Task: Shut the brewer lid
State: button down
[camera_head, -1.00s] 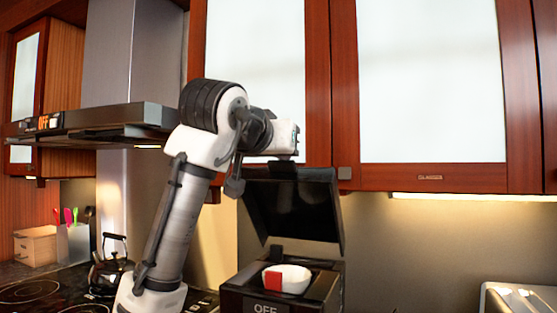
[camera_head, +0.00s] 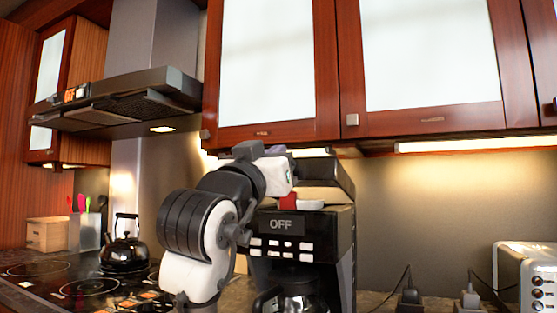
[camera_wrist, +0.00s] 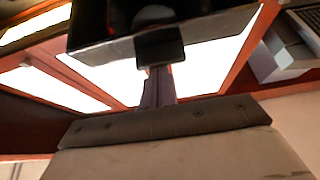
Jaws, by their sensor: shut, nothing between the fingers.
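The black brewer (camera_head: 340,240) stands on the counter in the head view, with an OFF panel on its front. Its lid (camera_head: 338,172) is tilted over the top, partly lowered, with a gap above the body. A white filter cup with a red patch (camera_head: 289,201) shows in that gap, partly hidden by my arm. My gripper (camera_head: 279,151) is shut and empty at the lid's left front. In the wrist view, its fingers (camera_wrist: 158,84) reach up to the dark lid's tab (camera_wrist: 160,48); whether they touch cannot be told.
Wall cabinets (camera_head: 270,125) hang close above the lid. A range hood (camera_head: 125,100) and black kettle (camera_head: 124,243) are at left. A toaster (camera_head: 525,275) stands at right, with plugs and cords (camera_head: 410,298) between. A glass pot (camera_head: 285,300) sits below the brewer.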

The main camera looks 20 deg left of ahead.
notch_tip(320, 180, down, 7)
jog(key=t+b, duration=0.1)
jog(key=b, duration=0.3)
jog(key=shift+s+r, duration=0.2)
jog(key=shift+s, duration=0.1)
jog(key=shift+w+f, duration=0.1)
